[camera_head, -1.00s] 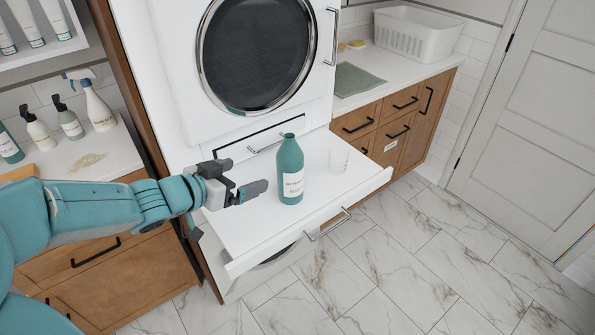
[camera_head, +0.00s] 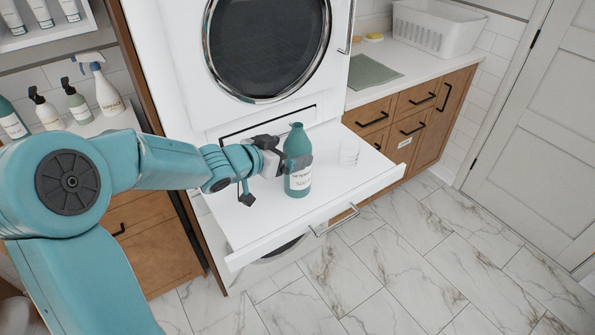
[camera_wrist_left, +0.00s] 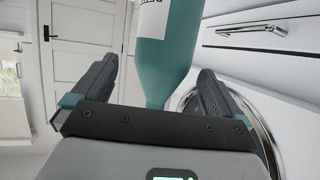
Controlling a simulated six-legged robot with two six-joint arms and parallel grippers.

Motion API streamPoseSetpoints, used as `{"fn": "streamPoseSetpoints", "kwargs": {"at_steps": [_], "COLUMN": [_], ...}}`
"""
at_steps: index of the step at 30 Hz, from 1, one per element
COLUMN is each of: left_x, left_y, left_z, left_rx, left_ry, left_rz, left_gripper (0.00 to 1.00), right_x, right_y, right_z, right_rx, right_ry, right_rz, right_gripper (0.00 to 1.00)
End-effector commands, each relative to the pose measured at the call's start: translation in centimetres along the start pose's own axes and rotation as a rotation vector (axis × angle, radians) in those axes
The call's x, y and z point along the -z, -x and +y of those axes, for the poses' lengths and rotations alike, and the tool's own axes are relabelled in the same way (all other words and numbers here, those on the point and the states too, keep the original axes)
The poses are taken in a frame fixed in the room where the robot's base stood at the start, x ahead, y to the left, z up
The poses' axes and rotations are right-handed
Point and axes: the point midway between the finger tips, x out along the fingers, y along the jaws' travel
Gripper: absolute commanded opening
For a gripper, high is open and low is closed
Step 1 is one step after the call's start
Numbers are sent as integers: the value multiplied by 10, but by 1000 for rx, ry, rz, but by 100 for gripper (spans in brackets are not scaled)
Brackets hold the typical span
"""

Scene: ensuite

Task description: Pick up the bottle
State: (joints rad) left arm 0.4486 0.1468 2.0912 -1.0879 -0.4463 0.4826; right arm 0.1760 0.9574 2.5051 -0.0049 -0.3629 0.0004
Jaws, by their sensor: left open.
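The bottle (camera_head: 298,140) is teal with a white label and stands upright on a white pull-out shelf (camera_head: 258,226) below the round-doored machine. My left gripper (camera_head: 286,156) is at the bottle from the left, with one finger showing in front of its body. In the left wrist view the bottle (camera_wrist_left: 168,50) lies between the two spread fingers of my left gripper (camera_wrist_left: 157,85), with a gap visible on each side. The jaws are open. My right gripper is not in view.
A clear glass (camera_head: 349,151) stands on the shelf right of the bottle. Several bottles (camera_head: 78,104) stand on the left counter. A white basket (camera_head: 440,28) and a grey-green cloth (camera_head: 371,72) are on the right counter. The marble floor (camera_head: 400,250) is clear.

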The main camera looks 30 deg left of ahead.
Motion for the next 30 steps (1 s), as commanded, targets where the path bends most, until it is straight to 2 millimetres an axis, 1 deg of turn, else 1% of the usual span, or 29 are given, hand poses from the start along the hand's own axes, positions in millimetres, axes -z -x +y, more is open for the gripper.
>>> {"fn": "streamPoseSetpoints", "kwargs": {"at_steps": [3,7,10,16,17,18,20,21,23,24,25,26,30], "left_x": [0,0,1,1,1,1,1,1,1,1,1,3,3], "left_y": [-22,-41,-48,-48,-48,-48,-48,-48,-48,-48,-48,-47,-47], "left_z": [-1,-2,-2,-2,-2,-2,-2,-2,-2,-2,-2,-2,-2], "left_rx": [-4,-2,-1,-1,-1,-1,-1,0,0,0,0,0,0], "left_ry": [0,0,0,0,0,0,0,0,0,0,0,-1,-1], "left_rz": [-2,-1,0,0,0,0,-1,-1,-1,0,0,4,4], "left_gripper": [100,100,100,100,94,80,61,48,28,15,6,0,0], "right_x": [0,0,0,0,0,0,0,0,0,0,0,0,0], "right_y": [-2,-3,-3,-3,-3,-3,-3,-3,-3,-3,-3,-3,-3], "right_z": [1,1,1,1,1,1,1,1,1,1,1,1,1], "right_rx": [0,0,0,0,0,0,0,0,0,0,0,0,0], "right_ry": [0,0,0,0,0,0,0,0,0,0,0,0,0], "right_rz": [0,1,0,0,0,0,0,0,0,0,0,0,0], "right_gripper": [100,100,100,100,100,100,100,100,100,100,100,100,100]}}
